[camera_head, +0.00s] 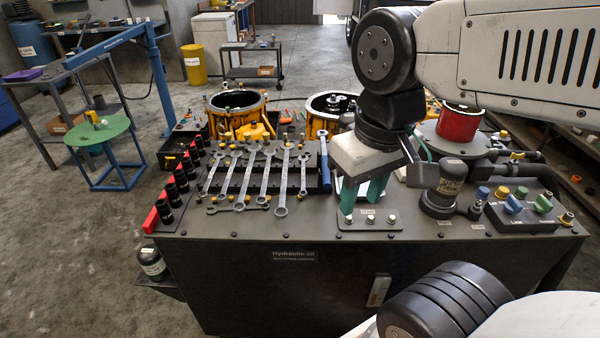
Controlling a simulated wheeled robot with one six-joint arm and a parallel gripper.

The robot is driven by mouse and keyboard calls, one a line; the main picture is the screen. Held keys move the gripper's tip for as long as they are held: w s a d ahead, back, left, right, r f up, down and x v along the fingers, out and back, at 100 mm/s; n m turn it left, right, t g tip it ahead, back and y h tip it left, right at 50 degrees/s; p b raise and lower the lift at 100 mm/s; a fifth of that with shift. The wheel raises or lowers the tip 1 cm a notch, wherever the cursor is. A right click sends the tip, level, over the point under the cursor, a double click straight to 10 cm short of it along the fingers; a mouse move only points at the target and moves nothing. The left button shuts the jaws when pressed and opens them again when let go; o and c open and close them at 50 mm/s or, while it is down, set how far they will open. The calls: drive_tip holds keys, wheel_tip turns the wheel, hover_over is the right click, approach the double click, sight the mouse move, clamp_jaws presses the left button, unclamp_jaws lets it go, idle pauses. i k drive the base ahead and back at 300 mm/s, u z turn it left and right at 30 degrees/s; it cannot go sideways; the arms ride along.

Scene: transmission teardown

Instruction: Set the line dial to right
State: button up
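A dark control panel (527,224) sits at the right front of the bench.
A dark cylinder (452,178) on a fitting stands between my gripper and the panel. A red cylinder (459,124) is behind it. Several wrenches (268,175) and a red rail of black sockets (164,206) lie to the left. Yellow housings (237,115) stand at the back.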

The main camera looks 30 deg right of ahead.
sight(512, 205)
drive_tip(key=z, duration=1.95)
drive_tip(key=k, duration=1.1)
drive_tip(key=u, duration=0.75)
drive_tip(key=i, duration=1.05)
drive_tip(key=z, duration=0.45)
